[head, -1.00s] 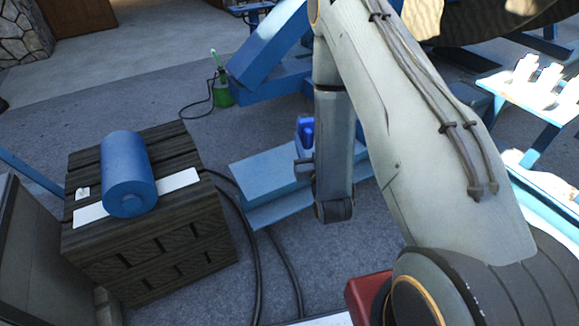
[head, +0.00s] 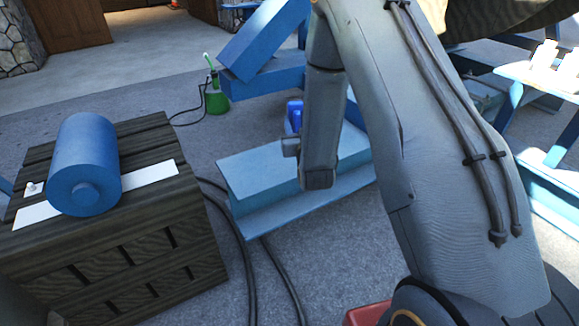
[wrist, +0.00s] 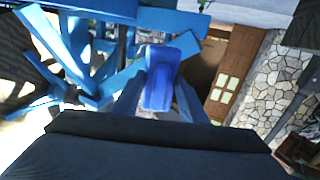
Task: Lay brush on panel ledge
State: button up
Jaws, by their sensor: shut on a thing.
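My gripper (wrist: 158,88) is shut on a bright blue brush (wrist: 162,72), which stands out between the two fingers in the wrist view. In the head view a small part of the blue brush (head: 295,112) shows left of my arm's end link; the fingers are mostly hidden behind that link. A light blue stepped block (head: 285,185) lies low on the floor behind and below my arm's end. I cannot tell for certain whether its step is the panel ledge. The brush appears above this block in the picture, and the gap between them is unclear.
A dark slatted crate (head: 120,245) at left bears a blue cylinder (head: 85,165) and a white strip. Black cables (head: 245,265) run over the carpet. A green bottle (head: 216,98) stands near slanted blue beams (head: 265,75). A blue table (head: 545,95) is at right.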

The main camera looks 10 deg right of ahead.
jog(key=w+f+b, duration=0.5)
jog(key=w+b, duration=0.3)
jog(key=b, duration=0.2)
notch_tip(320, 180, down, 10)
jog(key=b, duration=0.3)
jog(key=shift+f, duration=0.1)
jog(key=shift+f, duration=0.15)
jog(key=o, duration=1)
